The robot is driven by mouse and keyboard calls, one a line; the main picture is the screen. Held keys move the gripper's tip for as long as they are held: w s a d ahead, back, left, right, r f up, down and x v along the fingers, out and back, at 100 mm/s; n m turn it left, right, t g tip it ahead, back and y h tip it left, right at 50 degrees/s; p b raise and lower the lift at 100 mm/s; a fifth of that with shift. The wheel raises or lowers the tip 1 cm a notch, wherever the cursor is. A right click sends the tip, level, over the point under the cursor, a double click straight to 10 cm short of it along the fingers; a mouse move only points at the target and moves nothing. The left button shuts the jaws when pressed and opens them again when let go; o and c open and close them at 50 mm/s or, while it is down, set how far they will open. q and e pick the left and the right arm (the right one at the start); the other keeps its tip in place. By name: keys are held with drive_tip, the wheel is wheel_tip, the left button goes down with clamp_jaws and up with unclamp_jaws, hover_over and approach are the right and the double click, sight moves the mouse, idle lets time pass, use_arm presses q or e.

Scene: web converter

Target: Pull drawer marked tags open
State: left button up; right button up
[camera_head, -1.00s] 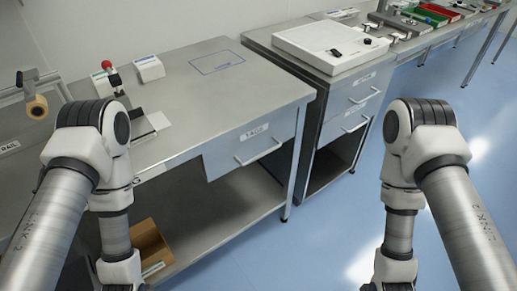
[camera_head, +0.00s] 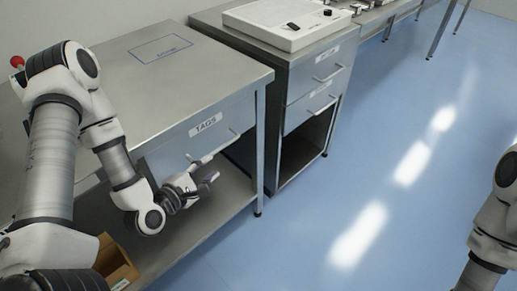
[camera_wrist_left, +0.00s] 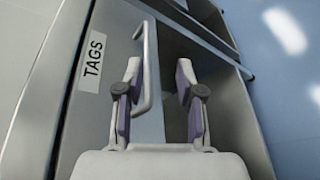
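The drawer marked TAGS (camera_head: 180,146) is under the top of the steel table in the head view, and its front looks shut. Its label also shows in the wrist view (camera_wrist_left: 91,62). The bar handle (camera_wrist_left: 152,62) sticks out from the drawer front. My left gripper (camera_head: 212,180) is in front of the drawer, close to the handle. In the wrist view its fingers (camera_wrist_left: 160,92) are apart, with the handle bar between them, nearer the left finger. I cannot tell whether that finger touches the bar. My right gripper is out of view.
A cabinet with two drawers (camera_head: 318,90) stands right of the table, with a white tray-like unit (camera_head: 285,22) on top. A cardboard box (camera_head: 115,262) sits on the lower shelf. Blue floor (camera_head: 390,200) is clear on the right.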

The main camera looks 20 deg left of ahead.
sight(214, 153)
use_arm(q)
drive_tip(key=shift+n+t+y, duration=0.4)
drive_tip(key=shift+n+y, duration=0.1)
drive_tip(key=shift+n, duration=0.1)
drive_tip(key=w, duration=0.2)
drive_tip(key=w+a+f+b, duration=0.1)
drive_tip(key=w, duration=0.5)
drive_tip(key=shift+w+a+f, duration=0.15)
drive_tip(key=shift+a+f, duration=0.25)
clamp_jaws()
